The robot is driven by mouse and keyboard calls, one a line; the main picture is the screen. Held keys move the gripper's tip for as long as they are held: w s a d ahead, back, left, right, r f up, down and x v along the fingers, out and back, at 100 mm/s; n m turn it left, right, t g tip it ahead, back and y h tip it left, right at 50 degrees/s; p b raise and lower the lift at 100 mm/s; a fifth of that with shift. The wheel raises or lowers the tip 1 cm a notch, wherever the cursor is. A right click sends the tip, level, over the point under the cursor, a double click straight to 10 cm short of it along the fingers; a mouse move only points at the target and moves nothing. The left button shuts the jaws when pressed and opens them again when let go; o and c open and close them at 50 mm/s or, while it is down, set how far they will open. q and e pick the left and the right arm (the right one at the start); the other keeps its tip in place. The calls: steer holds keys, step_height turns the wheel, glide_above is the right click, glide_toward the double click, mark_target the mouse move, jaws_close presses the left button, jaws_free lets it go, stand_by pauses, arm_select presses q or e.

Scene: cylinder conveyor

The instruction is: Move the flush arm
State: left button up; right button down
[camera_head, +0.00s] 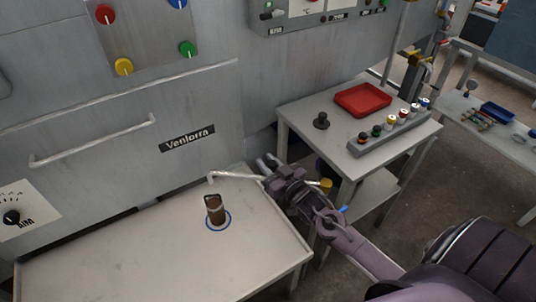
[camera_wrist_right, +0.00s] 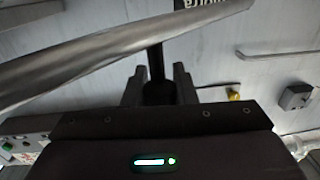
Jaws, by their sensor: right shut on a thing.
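The flush arm (camera_head: 238,176) is a thin silver bar over the right rear part of the white table, beside the grey machine. In the right wrist view it crosses the upper left as a large metal bar (camera_wrist_right: 100,60), with a dark post (camera_wrist_right: 156,62) running from it down between my fingers. My right gripper (camera_head: 267,163) is at the right end of the bar; in the wrist view its fingers (camera_wrist_right: 158,85) are shut on the dark post. The exact contact is dark and partly hidden. My left gripper is not in view.
A brown cylinder (camera_head: 215,209) stands upright in a blue ring on the white table (camera_head: 130,255). A side table (camera_head: 320,108) on the right holds a red tray (camera_head: 363,99), a black knob (camera_head: 321,121) and a rack of several coloured cylinders (camera_head: 390,131). The table's front is clear.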

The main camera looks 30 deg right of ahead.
steer(key=shift+s+a+n+y, duration=0.25)
steer(key=shift+s+n+y, duration=0.05)
steer(key=shift+y, duration=0.2)
steer(key=c, duration=1.2)
jaws_free()
steer(key=shift+o, duration=0.2)
steer(key=s, duration=0.5)
steer(key=s+d, duration=0.1)
steer(key=s, duration=0.1)
steer(key=shift+s, duration=0.35)
